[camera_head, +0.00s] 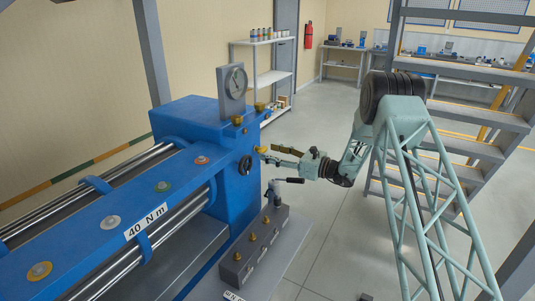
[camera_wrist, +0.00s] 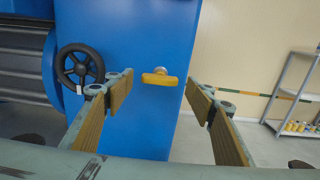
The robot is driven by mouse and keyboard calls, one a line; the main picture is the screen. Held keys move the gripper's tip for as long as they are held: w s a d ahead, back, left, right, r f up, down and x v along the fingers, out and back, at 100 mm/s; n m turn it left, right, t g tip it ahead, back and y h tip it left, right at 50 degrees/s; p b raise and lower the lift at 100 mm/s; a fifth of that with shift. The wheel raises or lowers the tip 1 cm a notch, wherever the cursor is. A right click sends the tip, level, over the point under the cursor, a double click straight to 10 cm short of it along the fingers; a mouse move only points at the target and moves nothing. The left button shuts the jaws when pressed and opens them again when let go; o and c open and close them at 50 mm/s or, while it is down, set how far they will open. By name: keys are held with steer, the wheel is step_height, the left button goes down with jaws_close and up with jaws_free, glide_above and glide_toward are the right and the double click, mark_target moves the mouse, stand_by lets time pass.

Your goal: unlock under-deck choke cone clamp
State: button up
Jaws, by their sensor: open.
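A yellow T-shaped handle (camera_wrist: 160,77) on a pale round stem sits on the blue machine face, its bar level; I take it for the clamp, though no label shows. It also shows as a small yellow knob (camera_head: 262,149) in the head view. My gripper (camera_head: 268,155) is open and points at this face from the right. In the wrist view its fingers (camera_wrist: 160,88) stand left and right of the handle, with a gap on both sides. I cannot tell how far the tips are from the handle in depth. Nothing is held.
A black handwheel (camera_wrist: 80,67) sits left of the handle, close to my left finger in the wrist view. A gauge (camera_head: 234,82) stands on top.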

steer(key=shift+x, duration=0.85)
steer(key=c, duration=0.8)
steer(key=shift+c, duration=0.2)
